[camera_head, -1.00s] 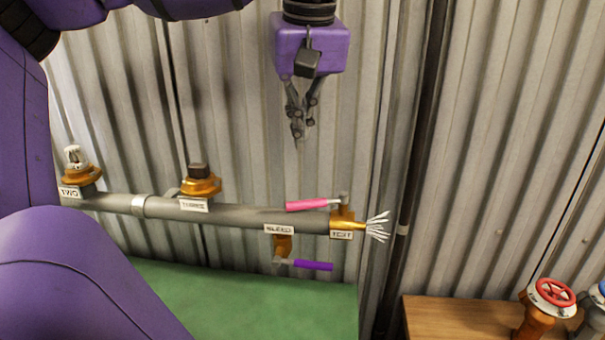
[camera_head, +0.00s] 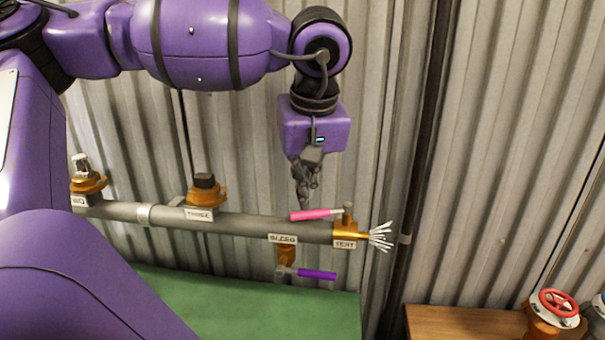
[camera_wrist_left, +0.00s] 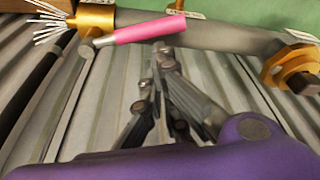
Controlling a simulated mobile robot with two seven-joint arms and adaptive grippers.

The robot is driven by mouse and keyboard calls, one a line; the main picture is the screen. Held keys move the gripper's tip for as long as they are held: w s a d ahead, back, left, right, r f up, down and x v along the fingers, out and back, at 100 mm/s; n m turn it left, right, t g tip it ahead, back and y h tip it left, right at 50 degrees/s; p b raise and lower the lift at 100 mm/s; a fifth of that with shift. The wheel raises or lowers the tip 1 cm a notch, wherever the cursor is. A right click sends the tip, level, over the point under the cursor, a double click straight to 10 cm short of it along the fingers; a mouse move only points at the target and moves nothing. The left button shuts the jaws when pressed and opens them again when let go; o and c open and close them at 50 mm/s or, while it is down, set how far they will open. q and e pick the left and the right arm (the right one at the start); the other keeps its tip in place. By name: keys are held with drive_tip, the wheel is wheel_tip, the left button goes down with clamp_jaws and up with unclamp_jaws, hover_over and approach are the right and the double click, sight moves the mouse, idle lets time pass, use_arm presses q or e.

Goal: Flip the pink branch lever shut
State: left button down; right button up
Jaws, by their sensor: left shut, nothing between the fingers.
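White streaks (camera_head: 380,236) spray from the valve's outlet. My left gripper (camera_head: 303,205) points down, shut and empty, with its fingertips just above the handle's left part. In the left wrist view the fingertips (camera_wrist_left: 163,45) are close beside the pink handle (camera_wrist_left: 150,29); I cannot tell whether they touch it. My right gripper is not in view.
Brass fittings (camera_head: 206,192) stand on the pipe to the left. A corrugated wall is behind, with a dark vertical pipe (camera_head: 425,140). A red handwheel (camera_head: 558,302) is at lower right.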

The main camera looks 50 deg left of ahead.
use_arm(q)
drive_tip(key=shift+s+d, duration=0.15)
drive_tip(key=shift+d, duration=0.1)
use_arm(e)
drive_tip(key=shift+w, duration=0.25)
use_arm(q)
drive_tip(key=shift+s+n, duration=0.15)
drive_tip(key=shift+n, duration=0.15)
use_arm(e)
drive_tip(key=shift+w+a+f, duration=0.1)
